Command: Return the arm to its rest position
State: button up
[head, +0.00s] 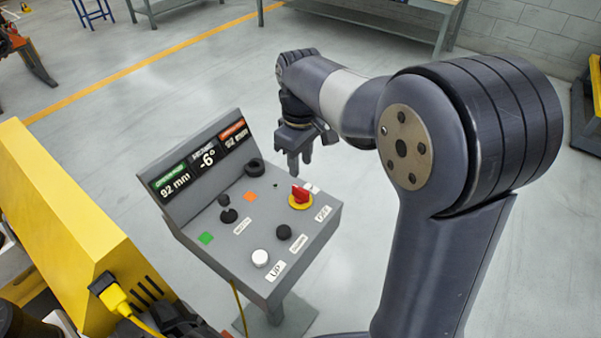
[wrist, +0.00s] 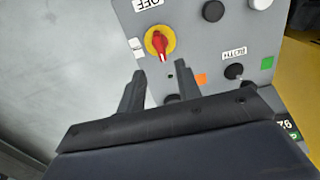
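My gripper (head: 293,160) hangs fingers down over the back right part of a grey control console (head: 270,240). In the wrist view my gripper (wrist: 160,84) shows two dark fingers spread apart, with nothing between them but the console face behind. A red rotary switch on a yellow disc (head: 300,197) lies just below and in front of the fingers in the head view. It also shows beyond the left fingertip in the wrist view (wrist: 159,42). Whether a fingertip touches the console cannot be told. My arm is bent, reaching forward from the right.
The console has a display panel (head: 205,158) reading 92 mm and -6°, black knobs (head: 228,215) and a white button (head: 260,257). A yellow machine body (head: 75,220) stands close at left. Workbenches (head: 380,22) are at the back. Grey floor between is clear.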

aim_at(301, 189)
jog(key=shift+r, duration=0.45)
jog(key=shift+f, duration=0.1)
notch_tip(301, 189, down, 11)
jog(key=shift+r, duration=0.1)
dwell(0.4)
jog(key=shift+r, duration=0.15)
